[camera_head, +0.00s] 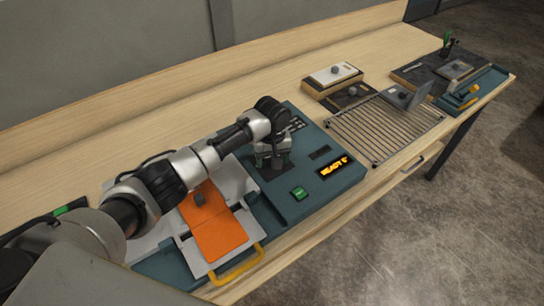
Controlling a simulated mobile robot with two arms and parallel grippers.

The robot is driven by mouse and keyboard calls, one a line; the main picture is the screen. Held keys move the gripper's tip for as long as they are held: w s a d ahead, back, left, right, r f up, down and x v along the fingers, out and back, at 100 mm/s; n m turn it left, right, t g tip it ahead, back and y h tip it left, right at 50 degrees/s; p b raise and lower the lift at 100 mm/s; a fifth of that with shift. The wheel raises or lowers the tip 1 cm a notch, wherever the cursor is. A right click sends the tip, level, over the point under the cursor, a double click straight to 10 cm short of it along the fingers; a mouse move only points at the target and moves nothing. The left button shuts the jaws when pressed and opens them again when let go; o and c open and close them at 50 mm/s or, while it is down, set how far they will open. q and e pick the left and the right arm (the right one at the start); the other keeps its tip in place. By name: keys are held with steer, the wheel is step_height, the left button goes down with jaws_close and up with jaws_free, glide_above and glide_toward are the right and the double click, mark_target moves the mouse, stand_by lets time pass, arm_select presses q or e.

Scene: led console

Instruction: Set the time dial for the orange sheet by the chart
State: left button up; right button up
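The orange sheet (218,235) lies on a pale plate with a yellow handle (238,270) at the left of the teal console (332,190). My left gripper (273,164) points down over a dark square patch on the console. It hides whatever dial is beneath it, and I cannot tell whether its fingers are open, shut or touching a dial. A small panel with white marks (297,124), perhaps the chart, is partly hidden behind my wrist and unreadable. The amber display (335,166) seems to read "READY" plus an unclear character. My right gripper is not in view.
A green button (299,193) is on the console near its front. A wire rack (372,131), a white-topped box with a knob (333,77) and a dark tray (417,70) stand to the right. The bench top behind the console is mostly clear.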

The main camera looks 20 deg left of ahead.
arm_select(q)
steer(key=shift+c, duration=1.3)
steer(key=c, duration=0.6)
steer(key=shift+m+p, duration=0.35)
steer(key=shift+m, duration=0.05)
steer(key=shift+c, duration=0.2)
steer(key=m+p, duration=0.2)
steer(key=shift+r+m, duration=0.1)
steer(key=shift+m, duration=0.3)
steer(key=m+p, duration=0.1)
steer(key=m, duration=0.2)
steer(key=shift+a, duration=0.1)
steer(key=shift+m+p, duration=0.35)
steer(key=shift+m, duration=0.75)
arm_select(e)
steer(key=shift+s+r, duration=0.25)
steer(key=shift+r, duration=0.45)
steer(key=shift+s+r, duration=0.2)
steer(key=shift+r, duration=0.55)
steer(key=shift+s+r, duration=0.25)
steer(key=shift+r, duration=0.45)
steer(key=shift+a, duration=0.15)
